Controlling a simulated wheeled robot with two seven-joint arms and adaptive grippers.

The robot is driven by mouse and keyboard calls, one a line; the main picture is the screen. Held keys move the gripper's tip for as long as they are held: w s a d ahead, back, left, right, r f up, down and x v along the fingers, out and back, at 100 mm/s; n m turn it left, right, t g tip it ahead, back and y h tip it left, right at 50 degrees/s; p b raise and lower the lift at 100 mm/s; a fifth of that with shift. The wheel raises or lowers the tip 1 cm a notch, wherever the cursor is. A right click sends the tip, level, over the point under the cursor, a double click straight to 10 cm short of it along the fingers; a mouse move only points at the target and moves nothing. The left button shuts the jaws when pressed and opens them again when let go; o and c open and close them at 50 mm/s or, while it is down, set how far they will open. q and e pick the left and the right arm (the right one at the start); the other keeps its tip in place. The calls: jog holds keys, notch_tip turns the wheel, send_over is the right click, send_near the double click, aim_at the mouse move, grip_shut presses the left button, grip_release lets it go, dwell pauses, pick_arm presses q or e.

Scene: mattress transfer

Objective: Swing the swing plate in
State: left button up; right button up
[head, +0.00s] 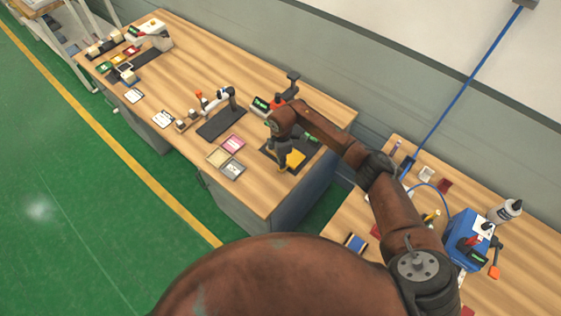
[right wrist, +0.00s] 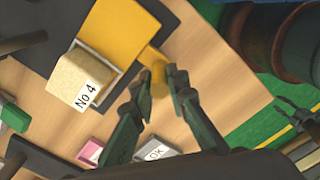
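The yellow swing plate (right wrist: 117,35) lies flat beside a block marked "No 4" (right wrist: 82,78) in the right wrist view. Its narrow tab (right wrist: 157,70) points toward my right gripper (right wrist: 160,84). The two fingertips stand on either side of the tab and look closed onto it. In the head view the swing plate (head: 296,159) shows on a dark mat near the table's right end, partly hidden by my right gripper (head: 284,166). My left gripper does not show in the head view. Dark parts at the right edge of the right wrist view may be it, but this is unclear.
A pink card tray (head: 233,144) and a grey one (head: 232,169) lie left of the mat on the wooden table (head: 262,190). A small arm device (head: 218,98) stands farther along. A second table (head: 510,260) at the right holds a blue box (head: 465,235) and a bottle (head: 503,211).

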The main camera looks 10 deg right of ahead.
jog(key=o, duration=0.5)
jog(key=shift+d, duration=0.1)
jog(key=shift+c, duration=0.2)
notch_tip(320, 180, up, 12)
dwell(0.6)
